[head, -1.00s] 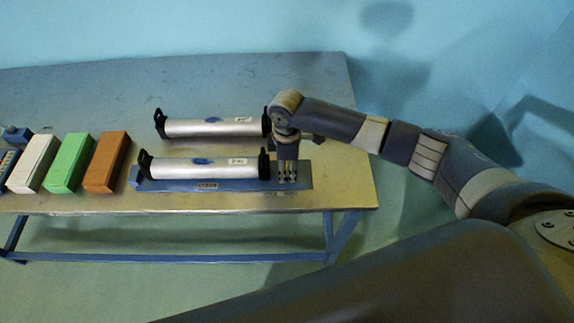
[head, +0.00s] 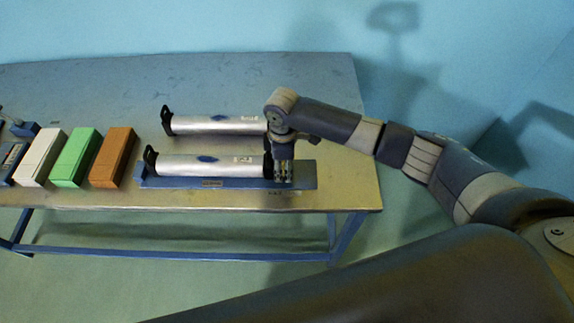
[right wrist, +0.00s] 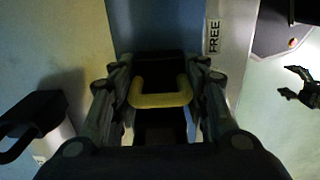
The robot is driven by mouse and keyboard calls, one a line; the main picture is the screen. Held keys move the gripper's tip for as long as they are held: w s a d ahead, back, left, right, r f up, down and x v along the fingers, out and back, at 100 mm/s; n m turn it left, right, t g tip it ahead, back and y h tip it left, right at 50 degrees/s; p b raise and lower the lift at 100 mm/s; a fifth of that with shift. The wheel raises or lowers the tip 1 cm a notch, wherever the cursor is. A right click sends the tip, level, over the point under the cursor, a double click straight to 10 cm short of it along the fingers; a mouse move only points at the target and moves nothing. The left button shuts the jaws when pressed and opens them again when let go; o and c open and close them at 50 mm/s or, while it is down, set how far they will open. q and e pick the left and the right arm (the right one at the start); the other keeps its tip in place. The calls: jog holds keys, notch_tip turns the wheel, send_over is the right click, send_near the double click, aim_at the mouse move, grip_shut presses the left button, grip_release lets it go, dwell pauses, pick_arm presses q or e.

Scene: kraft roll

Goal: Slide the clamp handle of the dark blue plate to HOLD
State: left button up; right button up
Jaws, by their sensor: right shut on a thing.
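The dark blue plate (head: 306,174) lies near the front edge of the table, with a silver roller (head: 210,165) mounted along it. My right gripper (head: 283,180) is at the plate's right end, just right of the roller's end. In the right wrist view, the yellow clamp handle (right wrist: 160,99) is between the fingers of my right gripper (right wrist: 160,112), which is shut on it. A white label reading FREE (right wrist: 214,36) shows to the right of the handle there. No HOLD label is readable.
A second silver roller (head: 215,125) lies behind the plate. Orange (head: 113,157), green (head: 76,157) and white (head: 41,157) boxes stand to the left, with blue items at the far left. The table (head: 200,80) is clear at the back.

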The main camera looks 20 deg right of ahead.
jog(key=shift+w+a, duration=0.15)
jog(key=shift+a, duration=0.45)
jog(key=shift+w+a, duration=0.15)
jog(key=shift+a, duration=0.55)
jog(key=o, duration=1.2)
jog(key=shift+w, duration=0.1)
jog(key=shift+r, duration=0.15)
notch_tip(320, 180, up, 12)
jog(key=shift+f, duration=0.2)
